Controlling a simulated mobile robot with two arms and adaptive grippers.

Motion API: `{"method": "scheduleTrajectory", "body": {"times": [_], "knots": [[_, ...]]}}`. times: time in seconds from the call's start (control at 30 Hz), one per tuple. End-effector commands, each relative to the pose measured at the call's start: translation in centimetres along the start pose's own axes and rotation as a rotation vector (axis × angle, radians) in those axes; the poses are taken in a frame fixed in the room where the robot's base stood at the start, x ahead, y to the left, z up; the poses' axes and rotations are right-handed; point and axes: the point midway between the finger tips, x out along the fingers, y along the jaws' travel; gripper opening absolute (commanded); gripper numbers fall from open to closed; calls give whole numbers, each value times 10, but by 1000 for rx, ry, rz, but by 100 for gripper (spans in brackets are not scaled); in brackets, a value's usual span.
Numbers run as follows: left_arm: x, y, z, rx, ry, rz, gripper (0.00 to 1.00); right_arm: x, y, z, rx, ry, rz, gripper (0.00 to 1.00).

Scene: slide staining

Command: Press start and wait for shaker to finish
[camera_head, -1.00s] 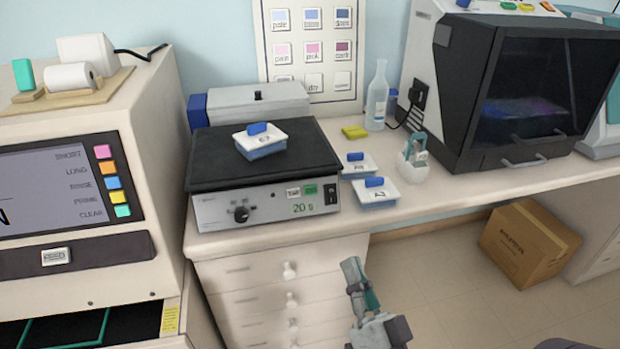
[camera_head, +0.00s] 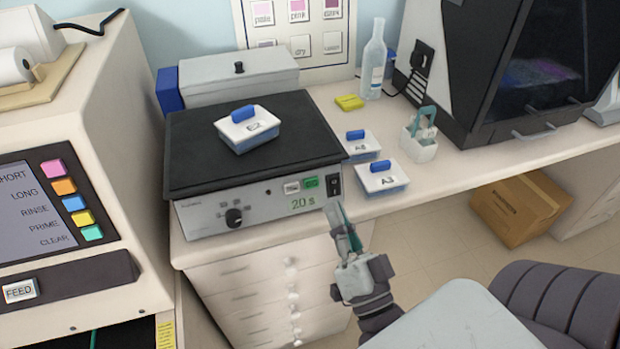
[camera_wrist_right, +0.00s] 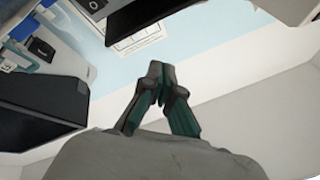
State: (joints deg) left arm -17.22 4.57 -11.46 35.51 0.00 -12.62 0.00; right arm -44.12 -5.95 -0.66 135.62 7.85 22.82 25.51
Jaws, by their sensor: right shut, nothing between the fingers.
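The shaker (camera_head: 205,219) stands on the bench with a black platform on top. Its front has a dark knob, a white button, a green start button (camera_head: 311,183), a display (camera_head: 303,202) reading 20 s and a black switch (camera_head: 334,186). A lidded box (camera_head: 248,133) with a blue handle sits on the platform. My right gripper (camera_head: 338,208) is shut and empty, just in front of the shaker's lower right corner, below the switch; I cannot tell whether it touches. It also shows shut in the right wrist view (camera_wrist_right: 160,76). My left gripper is not in view.
Two similar boxes (camera_head: 359,149) (camera_head: 383,182) stand right of the shaker, close to my right gripper. A white holder (camera_head: 419,150), a bottle (camera_head: 374,64) and a dark-fronted machine (camera_head: 515,80) are further right. A large machine with coloured buttons (camera_head: 75,203) stands at left.

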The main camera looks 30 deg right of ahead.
Motion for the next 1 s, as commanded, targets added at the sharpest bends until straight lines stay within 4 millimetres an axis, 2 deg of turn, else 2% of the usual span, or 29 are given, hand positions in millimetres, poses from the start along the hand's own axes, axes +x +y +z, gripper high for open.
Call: {"method": "scheduleTrajectory", "body": {"times": [0.27,0.63,1.0], "knots": [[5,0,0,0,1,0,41,7,6,7,-1,2,-2,0],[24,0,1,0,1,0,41,43,32,33,0,3,-3,0],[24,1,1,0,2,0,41,61,44,44,-1,0,-1,0]]}}
